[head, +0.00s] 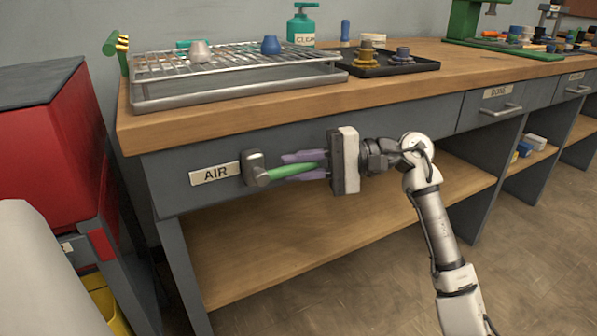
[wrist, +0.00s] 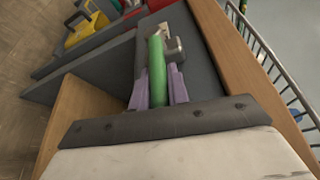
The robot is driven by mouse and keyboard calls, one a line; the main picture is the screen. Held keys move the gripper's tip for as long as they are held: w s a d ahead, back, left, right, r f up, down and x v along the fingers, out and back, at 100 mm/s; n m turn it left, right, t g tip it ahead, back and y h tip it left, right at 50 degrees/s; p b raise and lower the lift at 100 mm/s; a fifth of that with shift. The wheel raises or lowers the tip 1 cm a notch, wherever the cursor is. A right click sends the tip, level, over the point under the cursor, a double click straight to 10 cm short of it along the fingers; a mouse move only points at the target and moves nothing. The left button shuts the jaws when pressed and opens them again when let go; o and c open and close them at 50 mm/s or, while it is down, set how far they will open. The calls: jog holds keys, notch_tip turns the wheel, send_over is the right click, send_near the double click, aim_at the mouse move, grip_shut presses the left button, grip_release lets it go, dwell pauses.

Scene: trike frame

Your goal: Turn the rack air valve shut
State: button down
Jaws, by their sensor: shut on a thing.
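The rack air valve (head: 254,168) is a grey metal body with a green lever handle, on the bench's front panel just right of a label reading AIR (head: 215,174). The green handle (head: 290,171) points to the right and slightly up in the head view. My gripper (head: 303,164) has its purple fingers on either side of the handle and is shut on it. In the wrist view the green handle (wrist: 156,70) runs between the two purple fingers (wrist: 158,92), with the grey valve body (wrist: 174,49) beyond it. The handle's near end is partly hidden by the gripper.
A wire rack on a tray (head: 240,75) stands on the bench top above the valve. A red cabinet (head: 50,150) is at the left. A wooden shelf (head: 270,240) lies below. A drawer (head: 500,107) is to the right. The floor in front of the bench is clear.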

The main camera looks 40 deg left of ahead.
jog(key=shift+f, duration=0.1)
dwell(0.3)
jog(key=c, duration=1.3)
grip_release()
jog(key=shift+c, duration=0.2)
jog(key=f+p+v, duration=0.1)
jog(key=p+v, duration=0.1)
jog(key=v, duration=1.1)
jog(key=shift+w+d+r, duration=0.25)
jog(key=shift+w+r, duration=0.05)
jog(key=shift+r, duration=0.25)
